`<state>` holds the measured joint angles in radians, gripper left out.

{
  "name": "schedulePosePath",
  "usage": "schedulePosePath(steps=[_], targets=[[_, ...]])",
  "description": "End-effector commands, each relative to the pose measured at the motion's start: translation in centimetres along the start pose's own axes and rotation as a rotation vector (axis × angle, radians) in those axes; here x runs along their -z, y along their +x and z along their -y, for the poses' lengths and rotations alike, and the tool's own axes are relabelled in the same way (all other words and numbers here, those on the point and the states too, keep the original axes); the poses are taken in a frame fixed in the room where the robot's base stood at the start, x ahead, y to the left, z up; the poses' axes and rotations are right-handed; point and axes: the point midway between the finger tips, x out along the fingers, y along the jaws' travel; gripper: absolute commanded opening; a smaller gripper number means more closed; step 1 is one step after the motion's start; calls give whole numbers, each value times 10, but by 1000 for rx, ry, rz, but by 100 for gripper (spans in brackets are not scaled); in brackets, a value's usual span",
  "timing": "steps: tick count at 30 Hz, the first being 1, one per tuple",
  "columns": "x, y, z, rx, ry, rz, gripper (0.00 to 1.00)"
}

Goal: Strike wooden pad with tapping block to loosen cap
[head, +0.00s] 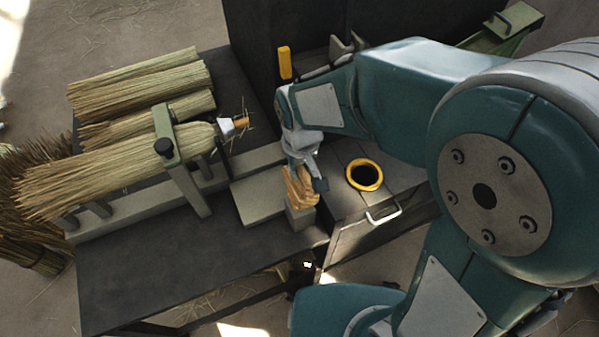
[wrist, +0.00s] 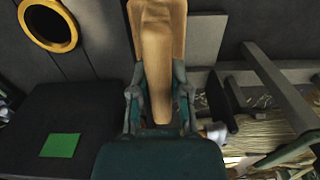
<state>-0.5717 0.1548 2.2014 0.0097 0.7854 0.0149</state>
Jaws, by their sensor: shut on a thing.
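My gripper (head: 304,168) is shut on a wooden tapping block (head: 298,188), which hangs just above or against a small grey post (head: 300,216); I cannot tell whether they touch. In the wrist view the block (wrist: 157,45) sits between the two fingers of my gripper (wrist: 158,100). A straw broom (head: 110,170) lies clamped on a rack at the left. My gripper is to the right of and nearer than this end.
A green clamp bracket (head: 163,130) rises over the broom. More straw bundles (head: 140,85) lie behind it. A yellow-ringed hole (head: 364,175) and a metal handle (head: 384,213) are right of my gripper. The front of the dark table (head: 180,270) is clear.

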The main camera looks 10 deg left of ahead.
Motion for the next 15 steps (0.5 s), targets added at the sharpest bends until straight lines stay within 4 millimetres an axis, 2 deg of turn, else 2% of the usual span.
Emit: schedulePosePath(steps=[6,15], targets=[[1,-22,0,0,0,-3,0],[0,-25,0,0,0,0,0]])
